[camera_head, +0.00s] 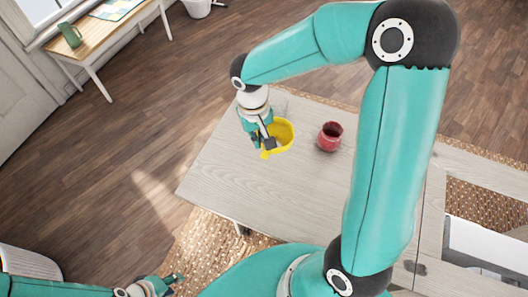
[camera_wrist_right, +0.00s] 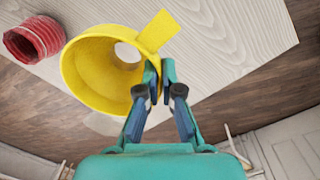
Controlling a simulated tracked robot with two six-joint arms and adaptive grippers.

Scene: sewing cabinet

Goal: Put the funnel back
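The yellow funnel (camera_head: 283,131) is at the left part of the pale wooden table top, its wide mouth facing up. My right gripper (camera_head: 266,143) reaches down to it from above. In the right wrist view the fingers (camera_wrist_right: 161,72) are close together with the wall of the funnel (camera_wrist_right: 88,72) between them, near its flat tab. A light opening shows at the bottom of the funnel. Whether it touches the table cannot be told. My left gripper (camera_head: 165,284) is low at the left, away from the table top; its finger opening is unclear.
A red ribbed cup (camera_head: 330,137) stands on the table (camera_head: 225,165) just right of the funnel; it also shows in the wrist view (camera_wrist_right: 35,39). A faint clear outline lies behind my right gripper. The front left table area is bare. A side desk (camera_head: 100,38) holds a green mug (camera_head: 70,35).

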